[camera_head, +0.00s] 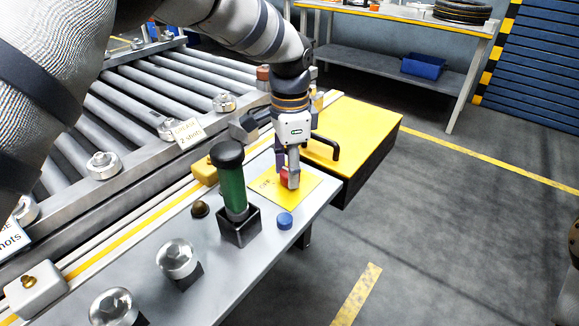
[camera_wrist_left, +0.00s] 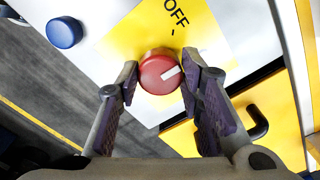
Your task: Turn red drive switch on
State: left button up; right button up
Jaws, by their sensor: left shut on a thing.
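The red drive switch (camera_wrist_left: 159,72) is a round red knob with a white pointer mark, set on a yellow plate (camera_wrist_left: 209,36) that reads "OFF". In the wrist view the pointer mark slants toward the right and slightly up, while the OFF tick lies above the knob. My left gripper (camera_wrist_left: 164,82) is shut on the knob, a finger on either side. In the head view the left gripper (camera_head: 288,178) points down at the knob (camera_head: 284,177) over the yellow plate (camera_head: 304,191). My right gripper is not in view.
A blue button (camera_head: 284,221) and a green-handled lever (camera_head: 233,185) stand close by on the panel. A yellow box with a black handle (camera_head: 358,123) lies just beyond. The roller conveyor (camera_head: 130,100) runs along the left. Open floor (camera_head: 450,220) lies right.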

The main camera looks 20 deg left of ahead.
pick_arm(q)
jog(key=m, duration=0.4)
jog(key=shift+m, duration=2.1)
jog(key=o, duration=1.2)
jog(key=shift+c, duration=0.2)
jog(key=shift+r, duration=0.1)
notch_tip(320, 180, up, 12)
jog(key=shift+f, duration=0.2)
